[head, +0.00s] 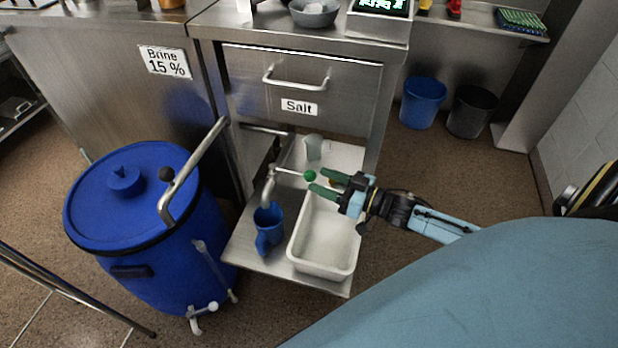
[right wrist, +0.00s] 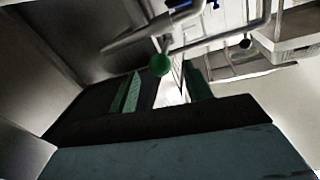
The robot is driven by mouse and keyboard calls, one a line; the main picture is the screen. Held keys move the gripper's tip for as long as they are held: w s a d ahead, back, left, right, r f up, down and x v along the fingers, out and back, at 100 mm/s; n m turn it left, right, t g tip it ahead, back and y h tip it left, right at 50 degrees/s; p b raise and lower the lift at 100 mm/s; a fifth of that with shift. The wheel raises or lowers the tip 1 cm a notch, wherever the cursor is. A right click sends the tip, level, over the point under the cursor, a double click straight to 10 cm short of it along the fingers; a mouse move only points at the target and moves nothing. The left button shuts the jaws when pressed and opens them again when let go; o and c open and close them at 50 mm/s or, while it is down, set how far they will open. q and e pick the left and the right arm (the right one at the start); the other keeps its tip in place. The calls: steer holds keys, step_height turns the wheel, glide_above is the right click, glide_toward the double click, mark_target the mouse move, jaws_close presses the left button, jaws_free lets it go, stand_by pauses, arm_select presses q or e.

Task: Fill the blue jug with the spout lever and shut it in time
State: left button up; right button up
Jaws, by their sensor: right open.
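The blue jug (head: 268,226) stands upright on the low steel shelf, below the mouth of the metal spout (head: 267,188). What is inside the jug is too small to tell, and I make out no stream. The spout lever ends in a green knob (head: 310,176), which also shows in the right wrist view (right wrist: 159,65). My right gripper (head: 320,182) is open, with its green fingers at the knob from the right. In the right wrist view the knob appears just beyond and between the spread fingers. My left gripper is not in view.
A white tub (head: 325,268) stands on the shelf right of the jug, below my right gripper. A big blue barrel (head: 85,205) with a bent metal pipe stands left. The Salt drawer (head: 340,85) is above. Blue and dark buckets (head: 423,88) stand on the floor behind.

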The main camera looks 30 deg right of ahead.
mark_target(308, 174)
steer(key=shift+b+x, duration=0.5)
steer(key=shift+x, duration=1.8)
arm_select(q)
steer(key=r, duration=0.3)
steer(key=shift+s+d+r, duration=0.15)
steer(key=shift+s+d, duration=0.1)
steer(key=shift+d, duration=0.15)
arm_select(e)
jaws_close()
steer(key=shift+a, duration=0.1)
